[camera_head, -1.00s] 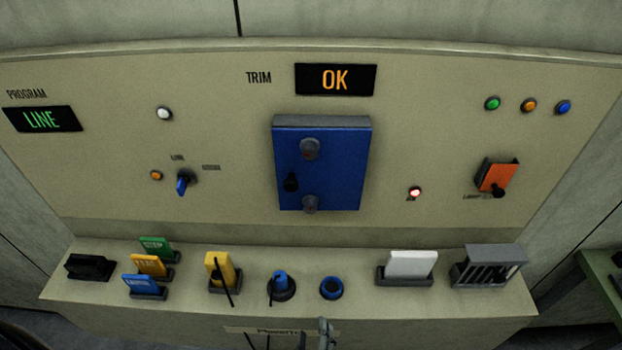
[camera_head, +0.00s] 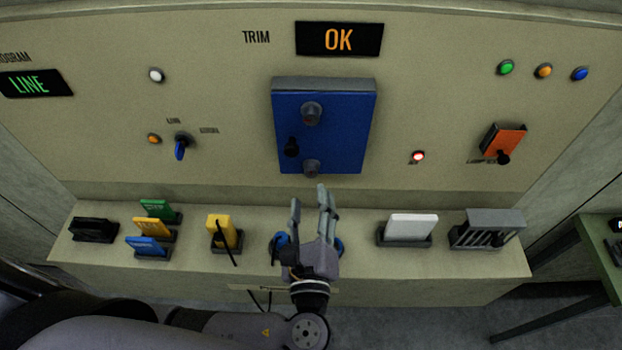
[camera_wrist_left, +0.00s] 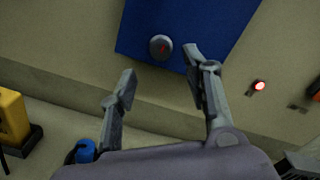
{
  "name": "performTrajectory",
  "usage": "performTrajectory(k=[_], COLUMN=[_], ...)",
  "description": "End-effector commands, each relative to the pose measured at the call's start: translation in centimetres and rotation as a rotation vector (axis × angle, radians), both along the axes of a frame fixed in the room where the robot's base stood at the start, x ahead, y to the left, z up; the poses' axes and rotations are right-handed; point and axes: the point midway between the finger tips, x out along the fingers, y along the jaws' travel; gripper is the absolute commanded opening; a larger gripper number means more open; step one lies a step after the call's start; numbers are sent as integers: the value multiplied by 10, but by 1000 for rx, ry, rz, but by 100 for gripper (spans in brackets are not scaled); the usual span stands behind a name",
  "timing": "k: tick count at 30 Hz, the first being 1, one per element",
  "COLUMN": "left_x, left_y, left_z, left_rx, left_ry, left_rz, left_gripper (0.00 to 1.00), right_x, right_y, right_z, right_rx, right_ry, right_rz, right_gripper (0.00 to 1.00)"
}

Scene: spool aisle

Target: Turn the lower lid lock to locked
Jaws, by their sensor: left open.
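The blue lid (camera_head: 340,125) is on the panel's front, below the TRIM display. Its lower lock (camera_head: 311,168) is a round grey knob near the lid's bottom edge, and its upper lock (camera_head: 311,113) is a like knob near the top. My left gripper (camera_head: 309,195) is open and empty just below the lower lock. In the left wrist view the lower lock (camera_wrist_left: 160,47) shows a dark reddish mark and lies beyond the open fingers (camera_wrist_left: 160,68), apart from them. My right gripper does not show.
The ledge below holds a yellow block (camera_head: 222,232), green, orange and blue cards at left, a white block (camera_head: 412,228) and a grey rack (camera_head: 487,229). My left arm covers blue round holders. A red lamp (camera_head: 418,156) glows right of the lid.

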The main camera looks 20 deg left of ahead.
Motion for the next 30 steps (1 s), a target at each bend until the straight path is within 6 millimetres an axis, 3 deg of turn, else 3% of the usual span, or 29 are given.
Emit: performTrajectory(k=[6, 12, 23, 30], left_x=[41, 61, 65, 65], left_y=[13, 19, 20, 20], left_z=[-1, -1, 0, 0], left_rx=[0, 0, 0, 0], left_ry=[-3, -1, 1, 1], left_rz=[-1, -1, -1, -1], left_gripper=[44, 44, 44, 28], right_x=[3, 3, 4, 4], right_y=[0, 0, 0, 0], right_z=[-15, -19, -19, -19], right_rx=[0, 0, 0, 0], right_ry=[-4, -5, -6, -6], right_rz=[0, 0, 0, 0], right_gripper=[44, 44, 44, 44])
